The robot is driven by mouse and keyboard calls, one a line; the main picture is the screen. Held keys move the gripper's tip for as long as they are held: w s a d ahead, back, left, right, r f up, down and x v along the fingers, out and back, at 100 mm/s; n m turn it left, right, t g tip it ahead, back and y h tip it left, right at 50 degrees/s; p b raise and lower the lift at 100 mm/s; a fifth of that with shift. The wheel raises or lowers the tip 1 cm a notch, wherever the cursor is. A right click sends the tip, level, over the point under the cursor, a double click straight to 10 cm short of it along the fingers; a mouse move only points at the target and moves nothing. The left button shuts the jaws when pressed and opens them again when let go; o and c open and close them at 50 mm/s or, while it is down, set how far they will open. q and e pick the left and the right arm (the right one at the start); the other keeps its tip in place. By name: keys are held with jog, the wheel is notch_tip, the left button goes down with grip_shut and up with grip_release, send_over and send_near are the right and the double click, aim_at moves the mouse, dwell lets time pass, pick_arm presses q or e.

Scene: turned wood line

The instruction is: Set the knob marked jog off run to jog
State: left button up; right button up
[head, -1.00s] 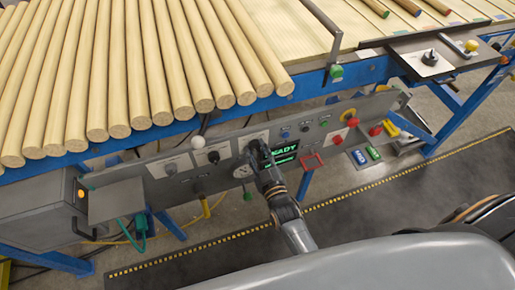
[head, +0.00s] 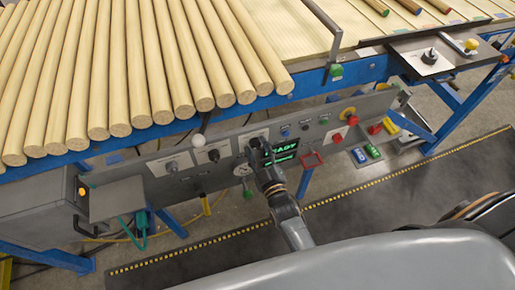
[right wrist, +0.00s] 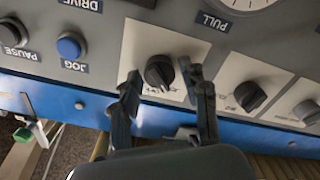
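My right gripper (right wrist: 165,78) is open, its two dark fingers on either side of a black rotary knob (right wrist: 159,71) on a white plate (right wrist: 137,42). The knob shows between the fingertips; I cannot tell whether they touch it. The lettering on its plate is too blurred and covered to read, so I cannot confirm its marks or setting. In the head view my right gripper (head: 257,150) is at the control panel (head: 230,172), in front of the rightmost of three white plates, and hides that knob. My left gripper is not in view.
Two similar knobs, one (right wrist: 250,96) and another (right wrist: 306,111), sit beside it. A blue button (right wrist: 70,46) labelled JOG and a PAUSE button (right wrist: 12,33) are on the other side. A green-lettered display (head: 284,153) and a red emergency button (head: 348,115) are further right. Wooden rods (head: 150,60) lie above.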

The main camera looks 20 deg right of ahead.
jog(key=shift+s, duration=0.1)
jog(key=s, duration=1.2)
jog(key=shift+d, duration=0.15)
jog(key=shift+w, duration=0.1)
jog(key=s+f+m+g+y, duration=0.1)
jog(key=s+f+g, duration=0.45)
jog(key=f, duration=0.85)
jog(key=s+f+m+g, duration=0.1)
jog(key=s+f+g, duration=0.45)
jog(key=f, duration=0.85)
jog(key=s+d+f+m+g, duration=0.1)
jog(key=s+d+f+g, duration=0.1)
jog(key=s, duration=0.4)
jog(key=s+d+f+g+h, duration=0.1)
jog(key=s+d+f+g, duration=0.1)
jog(key=s+f, duration=0.3)
jog(key=s+d+f+m+g, duration=0.1)
jog(key=s+d+f+g, duration=0.1)
jog(key=s, duration=0.7)
jog(key=shift+s+d+f+m+h, duration=0.15)
jog(key=shift+d+f, duration=0.2)
jog(key=shift+d, duration=0.25)
jog(key=shift+d+f+m+h, duration=0.15)
jog(key=shift+d+f, duration=0.2)
jog(key=shift+d, duration=0.25)
